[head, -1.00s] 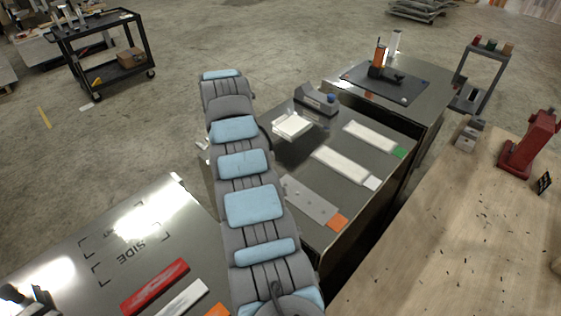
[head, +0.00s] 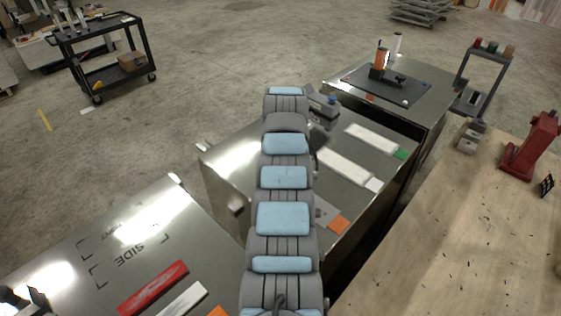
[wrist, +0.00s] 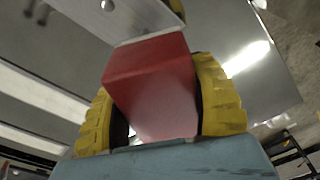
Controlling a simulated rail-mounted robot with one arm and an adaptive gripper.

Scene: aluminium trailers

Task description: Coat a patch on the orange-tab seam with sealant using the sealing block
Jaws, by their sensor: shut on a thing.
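My gripper (wrist: 160,105) is shut on a red block (wrist: 150,72), taken to be the sealing block, held between its yellow fingers in the wrist view. A pale strip with a round rivet (wrist: 107,6) lies just beyond the block; I cannot tell whether they touch. In the head view, the orange tab (head: 339,225) lies at the front end of a grey seam strip (head: 325,211) on the middle trailer. My arm covers most of that strip and hides the gripper and block there. No sealant patch can be made out.
Two white strips, one with a white tab (head: 374,185) and one with a green tab (head: 401,154), lie right of my arm. A grey device (head: 323,108) stands at the trailer's back. A wooden bench (head: 450,235) is at the right, and another metal trailer top (head: 60,235) at the left.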

